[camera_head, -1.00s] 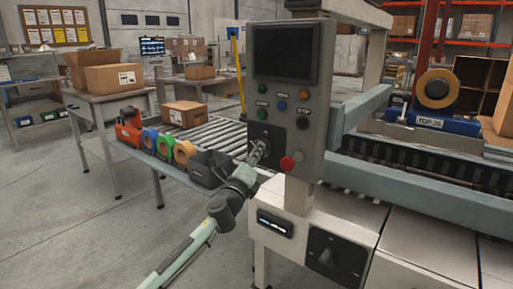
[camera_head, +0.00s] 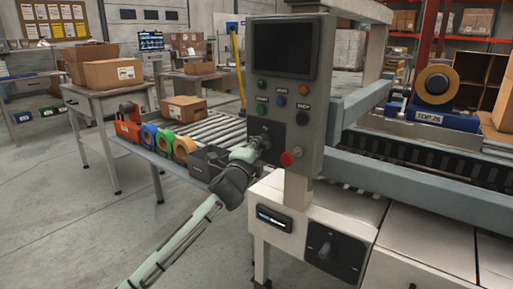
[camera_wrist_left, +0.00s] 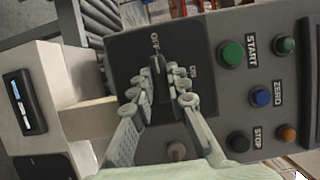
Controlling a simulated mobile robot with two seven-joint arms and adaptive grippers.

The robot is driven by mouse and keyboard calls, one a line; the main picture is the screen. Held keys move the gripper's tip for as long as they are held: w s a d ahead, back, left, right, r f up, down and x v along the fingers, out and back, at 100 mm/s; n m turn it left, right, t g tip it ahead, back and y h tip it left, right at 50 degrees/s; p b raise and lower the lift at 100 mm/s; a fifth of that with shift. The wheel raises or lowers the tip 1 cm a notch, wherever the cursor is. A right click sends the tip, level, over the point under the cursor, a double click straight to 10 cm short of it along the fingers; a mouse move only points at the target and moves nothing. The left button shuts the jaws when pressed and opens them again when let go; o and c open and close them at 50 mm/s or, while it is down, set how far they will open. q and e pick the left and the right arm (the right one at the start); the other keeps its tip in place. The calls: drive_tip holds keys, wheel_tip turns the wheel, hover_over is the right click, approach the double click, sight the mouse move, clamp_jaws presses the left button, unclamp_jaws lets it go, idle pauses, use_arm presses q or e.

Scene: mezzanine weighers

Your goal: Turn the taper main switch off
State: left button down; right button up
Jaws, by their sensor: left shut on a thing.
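My left gripper (camera_head: 262,143) reaches the lower left of the grey control panel (camera_head: 322,95). In the left wrist view its two fingers (camera_wrist_left: 158,92) are closed around a black rotary switch (camera_wrist_left: 157,65) on a dark plate marked OFF and ON. The switch's bar looks in line with the OFF mark; the fingers hide part of it. In the head view the switch is mostly hidden by the gripper. Another black rotary switch (camera_head: 324,250) is on the cabinet front below, untouched. My right gripper is not in view.
A red knob (camera_head: 290,158) sticks out just right of the gripper. Start (camera_wrist_left: 231,54), zero (camera_wrist_left: 261,97) and stop (camera_wrist_left: 238,141) buttons are close by. A roller conveyor (camera_head: 215,128) with tape rolls beside it stands left.

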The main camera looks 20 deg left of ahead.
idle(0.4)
use_arm(q)
drive_tip(key=c, duration=1.5)
unclamp_jaws()
drive_tip(key=s, duration=1.2)
drive_tip(key=shift+d, duration=0.25)
